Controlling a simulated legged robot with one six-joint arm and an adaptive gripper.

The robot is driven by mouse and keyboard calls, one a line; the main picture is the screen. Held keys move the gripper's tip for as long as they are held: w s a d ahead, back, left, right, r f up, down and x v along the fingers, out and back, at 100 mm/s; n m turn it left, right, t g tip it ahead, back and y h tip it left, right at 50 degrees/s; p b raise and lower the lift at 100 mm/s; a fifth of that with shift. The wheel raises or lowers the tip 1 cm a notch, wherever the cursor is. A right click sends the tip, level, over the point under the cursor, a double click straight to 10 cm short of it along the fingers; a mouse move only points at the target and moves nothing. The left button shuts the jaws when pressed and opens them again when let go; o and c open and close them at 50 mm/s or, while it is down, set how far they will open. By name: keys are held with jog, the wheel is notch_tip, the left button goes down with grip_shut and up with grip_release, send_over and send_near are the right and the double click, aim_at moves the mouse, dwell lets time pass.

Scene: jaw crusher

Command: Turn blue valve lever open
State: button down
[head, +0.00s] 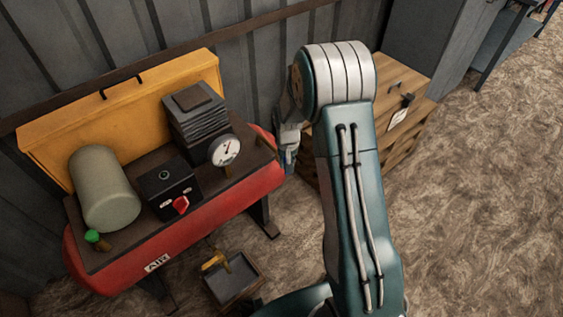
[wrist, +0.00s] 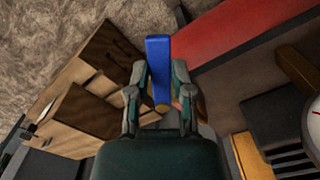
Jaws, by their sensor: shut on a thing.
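The blue valve lever (wrist: 158,62) stands out between the two fingers of my gripper (wrist: 159,85) in the wrist view. The fingers are shut on it from both sides. A small brass-coloured part (wrist: 162,107) shows at the lever's near end. The lever is beside the end of the red air tank (head: 205,225), which also shows in the wrist view (wrist: 235,30). In the head view my arm hides most of the gripper, and the lever cannot be made out clearly there.
A wooden crate (head: 415,92) with a tag stands right of the tank. On the tank's top are a pressure gauge (head: 224,150), a black box with a red switch (head: 172,188) and a grey-green cylinder (head: 103,188). A dark tray (head: 233,280) lies on the floor. Open ground is at right.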

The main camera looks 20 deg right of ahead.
jog(key=shift+w+d+r+n, duration=0.15)
jog(key=shift+d+n, duration=0.4)
jog(key=shift+n, duration=0.6)
jog(key=shift+w+d+f+n, duration=0.15)
jog(key=shift+d+n, duration=0.35)
jog(key=shift+n, duration=0.6)
jog(key=shift+w+d+r+n, duration=0.15)
jog(key=shift+d+n, duration=0.4)
jog(key=shift+n, duration=0.6)
jog(key=c, duration=0.5)
grip_release()
jog(key=shift+s, duration=0.1)
